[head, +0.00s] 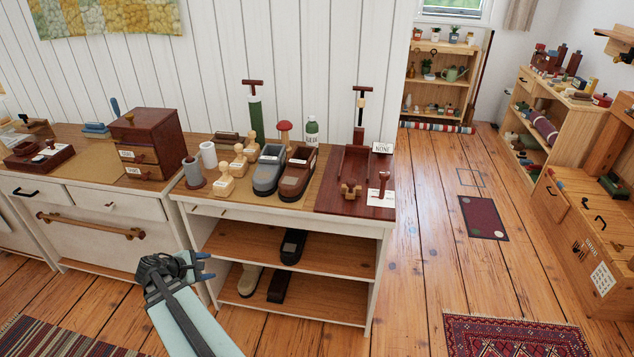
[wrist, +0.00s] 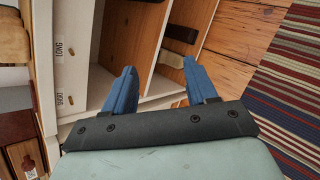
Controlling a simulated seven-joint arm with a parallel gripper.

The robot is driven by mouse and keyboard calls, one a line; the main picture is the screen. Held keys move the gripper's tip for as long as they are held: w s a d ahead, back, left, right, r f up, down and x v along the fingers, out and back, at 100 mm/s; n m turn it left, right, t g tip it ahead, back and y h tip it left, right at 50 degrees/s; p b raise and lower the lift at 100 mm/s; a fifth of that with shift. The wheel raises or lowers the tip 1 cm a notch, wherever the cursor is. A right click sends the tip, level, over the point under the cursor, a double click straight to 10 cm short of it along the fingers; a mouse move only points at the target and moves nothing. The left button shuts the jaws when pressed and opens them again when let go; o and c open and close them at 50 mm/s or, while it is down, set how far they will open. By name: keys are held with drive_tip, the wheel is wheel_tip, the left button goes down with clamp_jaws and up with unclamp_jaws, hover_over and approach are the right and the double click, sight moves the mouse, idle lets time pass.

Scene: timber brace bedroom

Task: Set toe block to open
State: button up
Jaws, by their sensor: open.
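A dark red wooden stand (head: 328,199) sits at the right end of the white bench top, with a raised channel towards the back. A small brown block (head: 350,190) is at the channel's front end; it may be the toe block, but I cannot tell its setting. A red T-handle (head: 381,184) stands on a white card to its right. A card reading NONE (head: 382,148) stands behind. My gripper (head: 205,266) is open and empty, low in front of the bench, left of and well away from the stand. Its blue fingers also show in the wrist view (wrist: 158,68).
Two shoes (head: 297,175) and several wooden stamps (head: 225,182) stand left of the stand. Footwear lies on the shelves below (head: 290,247). A drawer chest (head: 148,140) stands farther left. Labels LONG (wrist: 59,48) and SHORT mark the furniture.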

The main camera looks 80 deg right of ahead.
drive_tip(key=s+d+r+n+g+h, duration=0.2)
drive_tip(key=s+d+r+g, duration=0.35)
drive_tip(key=s+d, duration=0.8)
drive_tip(key=n+g+h, duration=0.2)
drive_tip(key=n+g, duration=0.1)
drive_tip(key=g, duration=0.1)
approach(348, 184)
drive_tip(key=x, duration=1.1)
drive_tip(key=shift+s+d, duration=0.15)
drive_tip(key=shift+d, duration=0.1)
clamp_jaws()
